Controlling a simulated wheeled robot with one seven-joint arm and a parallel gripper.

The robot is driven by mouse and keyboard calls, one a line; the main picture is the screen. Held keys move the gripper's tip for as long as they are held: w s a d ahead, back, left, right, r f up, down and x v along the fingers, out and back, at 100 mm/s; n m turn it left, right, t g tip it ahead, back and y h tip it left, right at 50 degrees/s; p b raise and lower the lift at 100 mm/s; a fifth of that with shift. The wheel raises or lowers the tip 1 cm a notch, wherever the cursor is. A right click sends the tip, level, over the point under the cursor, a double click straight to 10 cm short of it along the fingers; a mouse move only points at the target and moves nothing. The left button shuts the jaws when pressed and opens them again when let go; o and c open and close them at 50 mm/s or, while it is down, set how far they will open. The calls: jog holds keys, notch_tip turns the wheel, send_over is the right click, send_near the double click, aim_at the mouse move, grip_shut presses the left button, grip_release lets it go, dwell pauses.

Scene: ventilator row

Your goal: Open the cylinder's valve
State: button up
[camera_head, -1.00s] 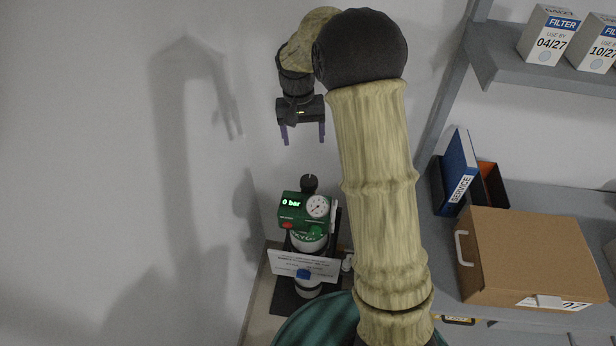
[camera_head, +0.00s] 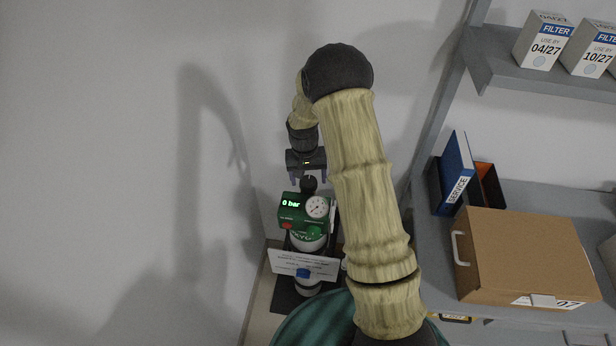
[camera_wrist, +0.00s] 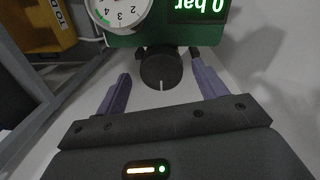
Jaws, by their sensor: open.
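The cylinder (camera_head: 306,243) stands upright in the corner, with a green regulator head (camera_head: 291,208) that carries a display reading "0 bar" and a round gauge (camera_head: 317,207). On top is a dark valve knob (camera_head: 308,184); in the wrist view the knob (camera_wrist: 161,70) has a pale mark line. My gripper (camera_head: 308,180) is open, pointing down just above the knob. In the wrist view its two purple fingers (camera_wrist: 162,92) lie either side of the knob, apart from it. The gauge (camera_wrist: 121,14) and display (camera_wrist: 200,8) show upside down there.
A white card (camera_head: 303,264) hangs on the cylinder's front. To the right, a grey shelf unit holds a cardboard box (camera_head: 525,258), a blue service binder (camera_head: 455,175) and filter boxes (camera_head: 545,40). A plain wall is on the left.

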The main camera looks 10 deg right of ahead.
jog(key=shift+f, duration=0.4)
jog(key=c, duration=1)
